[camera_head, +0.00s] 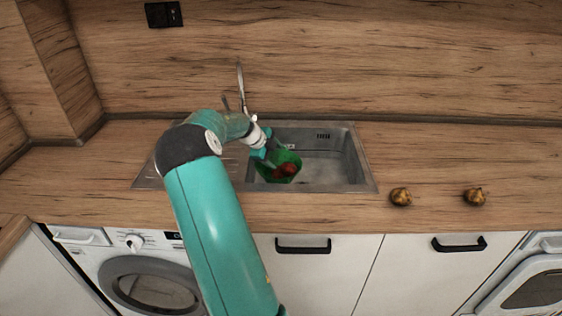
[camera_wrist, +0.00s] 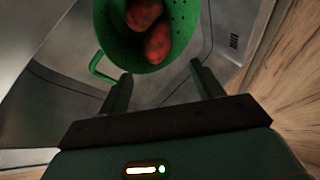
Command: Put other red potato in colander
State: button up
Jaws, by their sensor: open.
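The green colander (camera_head: 290,157) sits in the sink (camera_head: 350,170), toward its left side; the wrist view shows its rim and a loop handle (camera_wrist: 103,68). Two red potatoes lie inside it: one (camera_wrist: 157,42) near the rim and one (camera_wrist: 143,13) beyond it, cut by the top edge. In the head view, they show as a red patch (camera_head: 287,169) in the colander. My gripper (camera_wrist: 161,76) is open with nothing between its fingers, its tips close to the colander's near rim. My arm hides part of the sink and drainboard in the head view.
Two brownish round items, perhaps onions, lie on the wooden counter right of the sink: one (camera_head: 401,196) and another (camera_head: 475,197). A tap (camera_head: 241,88) rises behind the sink. The sink's right half is empty. The counter between sink and splashback is clear.

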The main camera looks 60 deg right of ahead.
jog(key=shift+v, duration=1.5)
jog(key=shift+r, duration=0.1)
jog(key=w+a+r+n+t+y, duration=0.15)
jog(key=a+r+n, duration=0.3)
jog(key=a, duration=0.65)
jog(key=w+a+r+n+t+y, duration=0.15)
jog(key=a+r+n+t, duration=0.35)
jog(key=a, duration=0.6)
jog(key=w+a+r+n+g+y, duration=0.15)
jog(key=a+r+n, duration=0.25)
jog(key=a+n, duration=0.5)
jog(key=s+a+n+t, duration=0.1)
jog(key=s+a+n, duration=0.3)
jog(key=a, duration=0.5)
jog(key=s+a+r+n+t+y, duration=0.1)
jog(key=s+a+n, duration=0.4)
jog(key=a+n, duration=0.2)
jog(key=s+a+r+n+t+y, duration=0.1)
jog(key=s+a+n, duration=0.4)
jog(key=a, duration=0.7)
jog(key=shift+s+r+t, duration=0.15)
jog(key=shift+r+t, duration=0.1)
jog(key=shift+t, duration=0.05)
jog(key=shift+n, duration=0.25)
jog(key=shift+c, duration=0.3)
